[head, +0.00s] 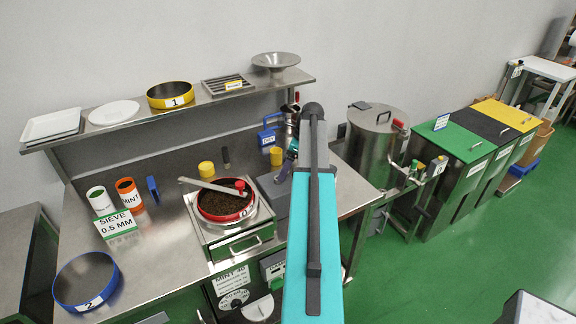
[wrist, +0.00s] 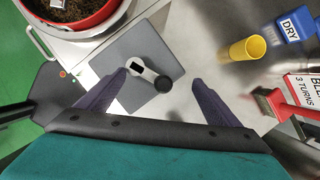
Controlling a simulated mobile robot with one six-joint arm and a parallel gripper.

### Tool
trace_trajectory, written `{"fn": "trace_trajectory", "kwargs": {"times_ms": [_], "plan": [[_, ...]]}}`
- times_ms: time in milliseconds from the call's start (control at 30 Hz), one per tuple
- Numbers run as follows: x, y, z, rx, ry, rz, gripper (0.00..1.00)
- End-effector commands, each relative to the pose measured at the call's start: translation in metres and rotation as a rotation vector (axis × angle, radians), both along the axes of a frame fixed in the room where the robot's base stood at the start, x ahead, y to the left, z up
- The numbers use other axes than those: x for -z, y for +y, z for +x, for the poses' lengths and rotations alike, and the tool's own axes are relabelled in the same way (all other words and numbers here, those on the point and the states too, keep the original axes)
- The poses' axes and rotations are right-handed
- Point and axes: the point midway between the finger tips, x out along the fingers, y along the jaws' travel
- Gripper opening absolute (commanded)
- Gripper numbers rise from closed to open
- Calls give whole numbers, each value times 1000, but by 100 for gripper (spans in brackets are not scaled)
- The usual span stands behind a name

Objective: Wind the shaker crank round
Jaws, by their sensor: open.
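The crank (wrist: 145,72), a short pale arm with a black knob at its end, sits on a grey square plate (wrist: 165,52) beside the shaker. In the wrist view it lies between the two dark fingers of my gripper (wrist: 160,77), which is open and appears not to touch it. The shaker (head: 235,240) is a steel box carrying a red round sieve (head: 223,218) full of dark tea, with a flat bar and red knob across it. The red sieve (wrist: 95,22) also shows in the wrist view. My arm hides the crank in the head view.
A blue sieve (head: 86,282) lies at the bench's left. A steel drum (head: 372,150) stands at right.

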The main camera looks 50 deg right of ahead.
Motion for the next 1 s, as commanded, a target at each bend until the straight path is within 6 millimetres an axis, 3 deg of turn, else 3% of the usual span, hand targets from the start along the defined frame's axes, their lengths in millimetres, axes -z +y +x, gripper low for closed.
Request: {"fn": "trace_trajectory", "kwargs": {"times_ms": [667, 1000], "plan": [[6, 0, 6, 0, -1, 0, 86], [7, -2, 7, 2, -2, -4, 30]]}}
